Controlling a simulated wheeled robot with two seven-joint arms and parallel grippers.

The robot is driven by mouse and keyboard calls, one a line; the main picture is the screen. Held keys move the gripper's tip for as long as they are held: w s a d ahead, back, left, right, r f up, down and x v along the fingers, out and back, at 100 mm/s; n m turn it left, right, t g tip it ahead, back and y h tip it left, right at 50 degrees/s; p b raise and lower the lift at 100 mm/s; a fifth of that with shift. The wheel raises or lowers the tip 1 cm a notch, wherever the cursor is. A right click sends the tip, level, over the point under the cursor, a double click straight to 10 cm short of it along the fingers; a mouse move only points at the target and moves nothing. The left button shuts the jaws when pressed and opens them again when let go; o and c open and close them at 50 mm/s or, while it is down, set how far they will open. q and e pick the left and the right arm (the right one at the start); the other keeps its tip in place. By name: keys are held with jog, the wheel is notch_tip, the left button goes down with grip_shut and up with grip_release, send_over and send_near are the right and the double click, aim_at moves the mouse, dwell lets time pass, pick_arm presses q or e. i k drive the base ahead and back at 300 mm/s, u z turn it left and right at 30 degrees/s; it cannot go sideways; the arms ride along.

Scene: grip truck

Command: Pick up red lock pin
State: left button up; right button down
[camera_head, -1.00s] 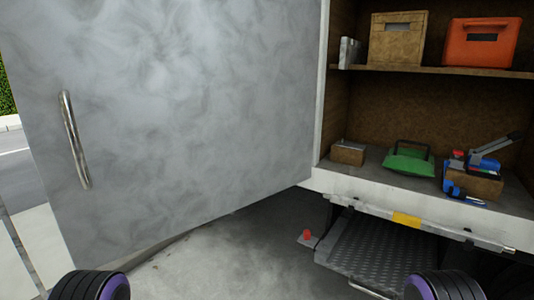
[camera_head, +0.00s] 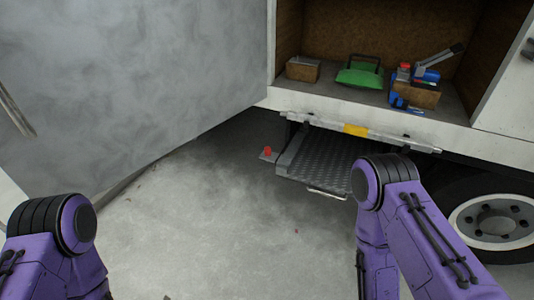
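The red lock pin (camera_head: 267,151) shows as a small red knob on a bracket at the left side of the metal step (camera_head: 322,160), under the truck's cargo opening. My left arm is at the lower left and my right arm is at the lower right, in front of the step's right part. Both arms bend downward and neither gripper shows in the frame. Nothing of mine touches the pin, and the view to it is clear.
The open grey truck door (camera_head: 130,80) fills the left. The truck shelf holds a small box (camera_head: 303,69), a green case (camera_head: 359,76) and a box of tools (camera_head: 418,93). A wheel (camera_head: 492,222) stands at the right. The concrete floor (camera_head: 225,220) between my arms is clear.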

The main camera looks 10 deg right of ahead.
aim_at(267, 149)
jog(key=z, duration=0.5)
jog(key=k, duration=0.6)
jog(key=z, duration=0.8)
jog(key=i, duration=1.1)
jog(key=u, duration=0.55)
jog(key=i, duration=0.75)
jog(key=u, duration=1.3)
jog(key=i, duration=0.5)
jog(key=u, duration=0.55)
